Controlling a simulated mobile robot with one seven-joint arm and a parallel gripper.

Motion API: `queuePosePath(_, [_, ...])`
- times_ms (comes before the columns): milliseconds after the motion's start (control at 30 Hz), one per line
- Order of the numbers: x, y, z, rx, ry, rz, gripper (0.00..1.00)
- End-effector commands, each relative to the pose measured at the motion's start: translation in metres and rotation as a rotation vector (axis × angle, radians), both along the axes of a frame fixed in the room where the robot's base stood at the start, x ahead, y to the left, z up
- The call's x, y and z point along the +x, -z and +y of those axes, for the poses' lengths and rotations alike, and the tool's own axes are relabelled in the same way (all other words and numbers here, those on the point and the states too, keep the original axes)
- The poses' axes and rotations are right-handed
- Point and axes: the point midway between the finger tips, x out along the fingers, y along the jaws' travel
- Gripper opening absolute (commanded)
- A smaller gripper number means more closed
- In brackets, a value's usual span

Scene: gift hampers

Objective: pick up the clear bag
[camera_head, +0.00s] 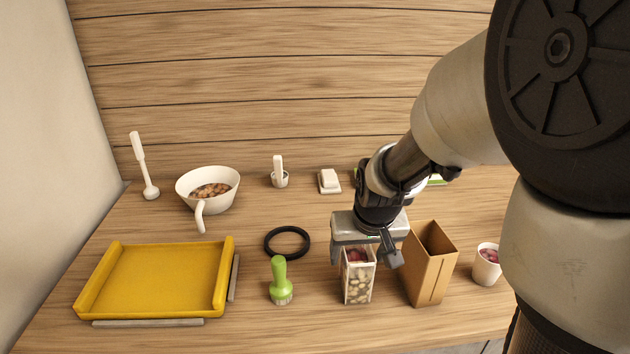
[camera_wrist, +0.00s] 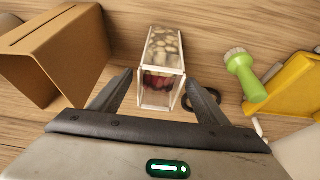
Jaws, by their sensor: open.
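The clear bag (camera_head: 358,282) stands upright on the wooden table, a see-through box-like bag with pale round pieces below and dark red ones near the top. In the wrist view the clear bag (camera_wrist: 162,62) lies ahead of and between my fingers. My gripper (camera_head: 368,254) is open above the bag's top, with a finger to each side. The wrist view shows my gripper's two dark fingers (camera_wrist: 158,90) apart, with the bag's near end between their tips. I cannot tell whether either finger touches the bag.
A brown cardboard box (camera_head: 431,265) stands close on the right, with a cup (camera_head: 486,264) beyond it. A green brush (camera_head: 280,282) and a black ring (camera_head: 287,257) are to the left. A yellow tray (camera_head: 155,282) and a white bowl (camera_head: 189,203) are farther left.

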Motion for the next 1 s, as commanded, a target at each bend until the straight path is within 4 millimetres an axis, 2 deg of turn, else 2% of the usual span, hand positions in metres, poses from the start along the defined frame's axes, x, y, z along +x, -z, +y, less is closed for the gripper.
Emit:
queuePosePath(67, [0.004, 0.013, 0.000, 0.000, 0.000, 0.002, 0.69])
queuePosePath(267, [0.009, 0.023, 0.000, 0.000, 0.000, 0.000, 0.69])
queuePosePath(567, [0.023, 0.063, -0.001, 0.000, 0.001, 0.002, 0.69])
queuePosePath(867, [0.027, 0.068, -0.001, 0.001, -0.001, -0.001, 0.69])
queuePosePath(900, [0.027, 0.068, -0.001, 0.001, -0.001, -0.001, 0.67])
queuePosePath(1000, [0.026, 0.068, -0.001, 0.001, -0.001, -0.001, 0.50])
